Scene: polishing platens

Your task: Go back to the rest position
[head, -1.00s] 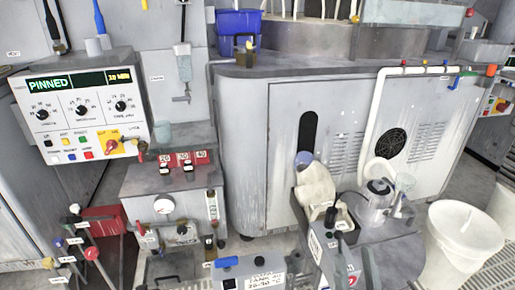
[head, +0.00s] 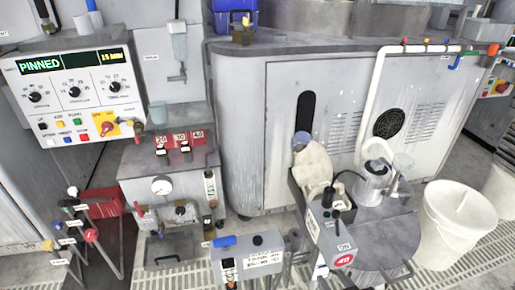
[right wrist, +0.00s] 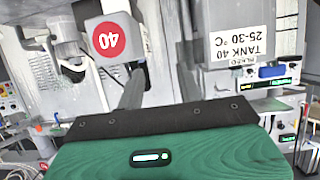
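The task names no object. In the right wrist view the green housing of my right gripper (right wrist: 170,155), with a dark strip along its upper edge, fills the bottom. Its fingertips do not show, so I cannot tell whether it is open or shut or holds anything. In the head view I can make out neither gripper clearly. My left gripper is not seen in any view.
In the head view a PINNED control panel (head: 72,92) is at the left. A grey cabinet (head: 285,130) stands behind. Coloured-knob levers (head: 75,225) stand at lower left.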

